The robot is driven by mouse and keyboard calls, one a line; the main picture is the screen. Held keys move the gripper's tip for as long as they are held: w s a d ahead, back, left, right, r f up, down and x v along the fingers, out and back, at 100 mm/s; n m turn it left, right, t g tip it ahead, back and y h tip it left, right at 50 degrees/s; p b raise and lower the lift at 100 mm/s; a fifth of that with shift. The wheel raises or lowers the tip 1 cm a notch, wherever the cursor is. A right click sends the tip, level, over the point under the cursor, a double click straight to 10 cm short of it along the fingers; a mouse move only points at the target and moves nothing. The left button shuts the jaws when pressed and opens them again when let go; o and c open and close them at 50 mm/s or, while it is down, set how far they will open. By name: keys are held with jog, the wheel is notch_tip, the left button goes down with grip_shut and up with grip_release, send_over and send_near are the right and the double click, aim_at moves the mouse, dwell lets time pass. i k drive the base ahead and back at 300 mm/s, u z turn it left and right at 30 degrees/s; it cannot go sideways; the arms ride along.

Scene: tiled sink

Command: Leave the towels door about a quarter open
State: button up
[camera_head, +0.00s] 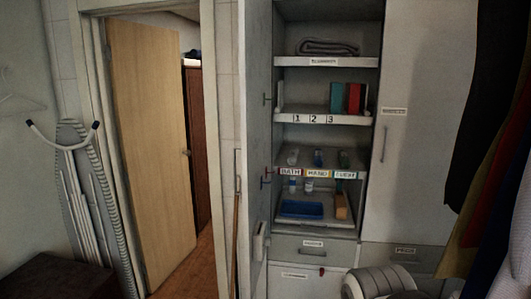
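A tall cabinet stands at the centre and right. Its left door (257,130) is swung wide open and seen nearly edge-on, beside the open shelves. A tall grey door (425,160) to the right of the shelves looks shut. It has a vertical handle (384,143) near its left edge and a small label (394,111). The label is too small to read surely, so I cannot tell which door is the towels door. A pale rounded part of my arm shows at the bottom, in front of the cabinet. My gripper is not in view.
The shelves (320,62) hold a folded grey cloth, upright books, small bottles and a blue tray. Labelled drawers (312,247) sit below. Hanging clothes (490,150) crowd the right side. A wooden room door (148,150) stands ajar at left, near an ironing board (85,200).

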aim_at(254, 24)
jog(key=z, duration=1.35)
jog(key=k, duration=2.65)
jog(key=u, duration=0.85)
jog(key=i, duration=2.15)
jog(key=u, duration=0.05)
